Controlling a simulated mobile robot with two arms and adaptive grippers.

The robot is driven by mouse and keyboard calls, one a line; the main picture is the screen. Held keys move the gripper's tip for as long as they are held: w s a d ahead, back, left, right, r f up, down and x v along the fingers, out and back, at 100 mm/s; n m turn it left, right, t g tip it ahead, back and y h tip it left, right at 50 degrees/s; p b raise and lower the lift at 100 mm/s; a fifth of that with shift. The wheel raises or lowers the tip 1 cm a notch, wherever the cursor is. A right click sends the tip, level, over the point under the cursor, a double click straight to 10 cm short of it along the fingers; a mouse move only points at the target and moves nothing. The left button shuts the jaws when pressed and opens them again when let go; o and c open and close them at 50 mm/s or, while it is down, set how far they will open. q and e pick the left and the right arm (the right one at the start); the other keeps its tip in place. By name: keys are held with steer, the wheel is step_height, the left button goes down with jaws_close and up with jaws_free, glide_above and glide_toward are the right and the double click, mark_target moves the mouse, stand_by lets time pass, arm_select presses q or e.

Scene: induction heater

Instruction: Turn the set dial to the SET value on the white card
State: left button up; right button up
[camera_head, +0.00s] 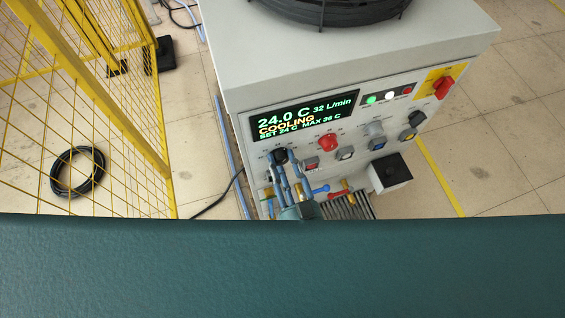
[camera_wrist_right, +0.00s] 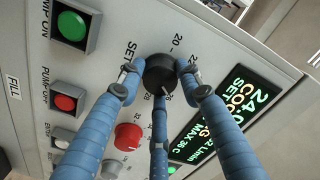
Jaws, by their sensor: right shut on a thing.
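The set dial is a black round knob (camera_wrist_right: 159,72) on the grey panel, with the word SET and a number scale around it. Its small white mark faces the lower side of the picture. My right gripper (camera_wrist_right: 160,80) has its blue fingers closed around this knob. In the head view the right gripper (camera_head: 285,168) reaches up to the knob (camera_head: 278,155) at the panel's left. The display (camera_head: 303,115) reads 24.0 C, 32 L/min, COOLING, SET 24 C, MAX 36 C. I cannot make out a white card. My left gripper is out of view.
A red knob (camera_head: 327,142), several push buttons and a red-yellow main switch (camera_head: 442,87) share the panel.

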steer(key=shift+s+a+f+m, duration=0.15)
steer(key=shift+f+m, duration=0.15)
steer(key=shift+m, duration=0.6)
steer(key=o, duration=0.9)
steer(key=shift+o, duration=1.2)
steer(key=shift+r, duration=0.15)
steer(key=v, duration=1.2)
